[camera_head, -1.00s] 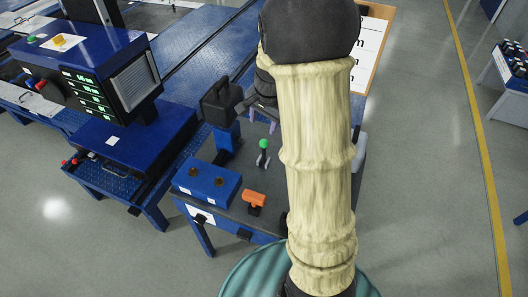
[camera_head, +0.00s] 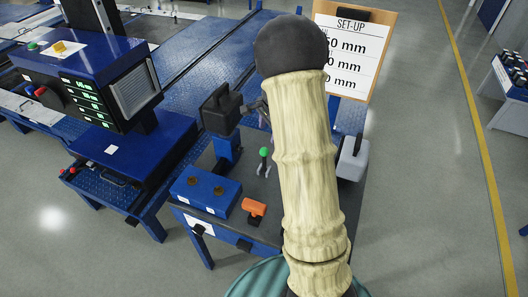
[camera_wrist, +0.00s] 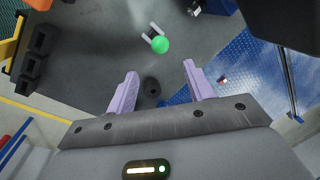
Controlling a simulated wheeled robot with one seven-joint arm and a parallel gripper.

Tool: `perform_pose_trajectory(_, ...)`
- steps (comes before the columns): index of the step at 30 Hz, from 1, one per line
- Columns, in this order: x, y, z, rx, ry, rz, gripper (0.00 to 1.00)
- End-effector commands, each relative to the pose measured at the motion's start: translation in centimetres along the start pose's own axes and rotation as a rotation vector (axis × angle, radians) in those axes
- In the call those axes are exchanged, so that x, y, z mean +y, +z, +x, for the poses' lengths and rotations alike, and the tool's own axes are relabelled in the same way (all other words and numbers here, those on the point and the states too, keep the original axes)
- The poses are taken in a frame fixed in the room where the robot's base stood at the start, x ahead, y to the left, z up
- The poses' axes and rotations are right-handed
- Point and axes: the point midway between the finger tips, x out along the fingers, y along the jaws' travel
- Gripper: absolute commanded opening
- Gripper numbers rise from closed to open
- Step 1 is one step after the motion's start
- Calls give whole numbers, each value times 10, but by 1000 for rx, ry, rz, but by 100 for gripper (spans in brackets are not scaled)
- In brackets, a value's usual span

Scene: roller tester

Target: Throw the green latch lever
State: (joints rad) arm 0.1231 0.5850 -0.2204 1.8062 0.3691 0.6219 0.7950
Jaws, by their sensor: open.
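The green latch lever (camera_head: 264,153) stands on the dark top of the blue bench, a green ball knob on a short metal stem. In the wrist view the green knob (camera_wrist: 160,45) lies beyond the fingertips, roughly centred between them. My gripper (camera_wrist: 160,70) is open, with two pale purple fingers apart and nothing between them. In the head view my gripper (camera_head: 264,118) is mostly hidden behind my arm, just beyond the lever. The fingers appear apart from the knob.
A black box on a blue post (camera_head: 221,110) stands left of the lever. A blue two-button box (camera_head: 206,188) and an orange handle (camera_head: 254,208) are nearer. A grey box (camera_head: 352,158) and a set-up board (camera_head: 352,50) lie to the right.

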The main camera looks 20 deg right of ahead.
Motion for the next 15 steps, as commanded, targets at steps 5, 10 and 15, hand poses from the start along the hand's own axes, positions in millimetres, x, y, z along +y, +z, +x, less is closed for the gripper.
perform_pose_trajectory(5,1,0,32,-2,3,0,52)
perform_pose_trajectory(10,1,0,62,-1,3,1,52)
perform_pose_trajectory(15,0,0,91,-1,2,0,52)
